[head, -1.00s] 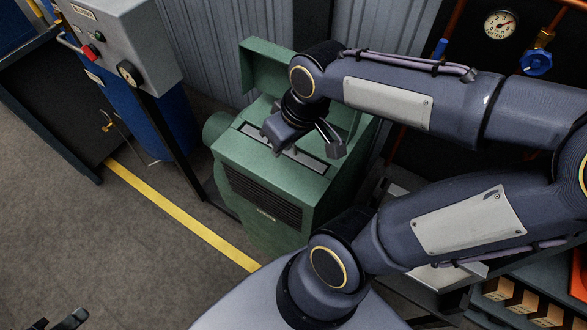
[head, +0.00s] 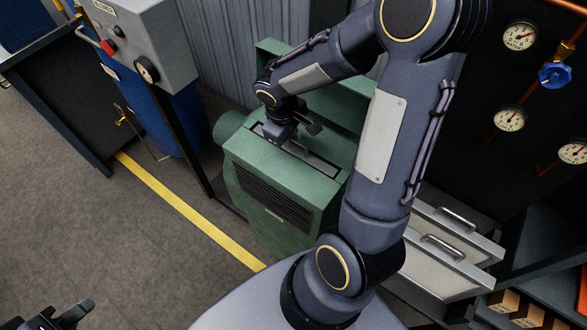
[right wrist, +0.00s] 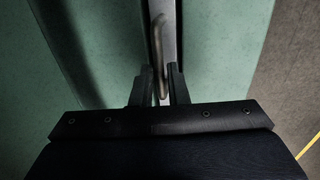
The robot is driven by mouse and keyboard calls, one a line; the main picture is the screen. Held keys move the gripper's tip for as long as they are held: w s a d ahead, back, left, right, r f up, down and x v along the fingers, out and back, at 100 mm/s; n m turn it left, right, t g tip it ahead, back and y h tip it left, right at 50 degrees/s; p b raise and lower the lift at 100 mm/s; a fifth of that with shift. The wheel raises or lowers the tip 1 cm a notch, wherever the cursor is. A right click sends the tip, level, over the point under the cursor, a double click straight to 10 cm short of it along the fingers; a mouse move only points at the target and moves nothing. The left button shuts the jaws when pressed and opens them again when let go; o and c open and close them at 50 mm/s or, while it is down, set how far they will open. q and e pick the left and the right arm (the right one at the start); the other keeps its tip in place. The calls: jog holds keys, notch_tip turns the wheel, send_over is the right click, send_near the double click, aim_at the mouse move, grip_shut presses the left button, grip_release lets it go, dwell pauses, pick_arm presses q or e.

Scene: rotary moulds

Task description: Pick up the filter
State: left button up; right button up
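The green machine (head: 275,195) stands with its lid raised and a long slot in its top. A grey strip in the slot (head: 315,160) looks like the top edge of the filter; the rest is hidden inside. In the right wrist view the filter shows as a narrow grey strip (right wrist: 170,25) with a curved metal handle (right wrist: 158,45). My right gripper (head: 290,137) is down at the slot. Its fingers (right wrist: 160,85) stand apart on either side of the handle's near end, open. My left gripper (head: 60,318) is partly in view at the bottom left; its finger opening is unclear.
The raised green lid (head: 330,85) stands behind the slot. A grey control box (head: 150,45) and blue drum (head: 170,115) are at left. Pulled-out drawers (head: 440,265) are at right, below gauges (head: 510,118). The floor at left is clear beyond a yellow line (head: 185,210).

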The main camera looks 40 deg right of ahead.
jog(key=shift+w+d+f, duration=0.1)
jog(key=shift+d+f, duration=0.05)
jog(key=shift+f, duration=0.6)
grip_shut()
jog(key=shift+r, duration=0.15)
dwell(1.0)
notch_tip(320, 180, up, 28)
dwell(0.7)
dwell(0.3)
